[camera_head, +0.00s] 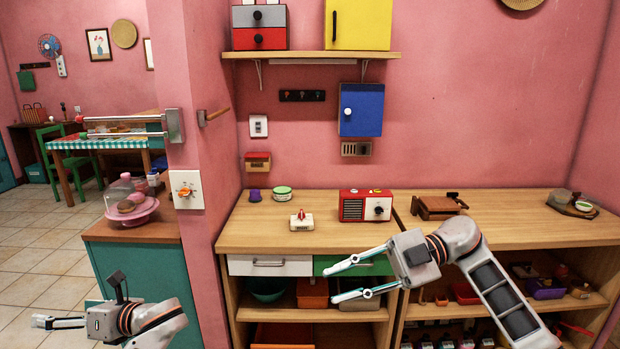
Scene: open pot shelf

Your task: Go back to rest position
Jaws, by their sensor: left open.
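My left gripper (36,321) is low at the left, in front of the teal cabinet (140,280), its fingers pointing left and seen nearly edge-on. It is open, and nothing shows between its fingers. My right gripper (333,283) is in front of the wooden cabinet's drawers, its two thin fingers spread apart and pointing left. It is open and empty. Its arm reaches in from the lower right and hides part of the green drawer (338,264) and the shelving behind it.
A red radio (365,205), a small white and red device (301,221) and a green-rimmed bowl (282,193) stand on the wooden counter (260,236). A cake stand (131,216) is on the teal cabinet. Tiled floor (40,265) is clear at the left.

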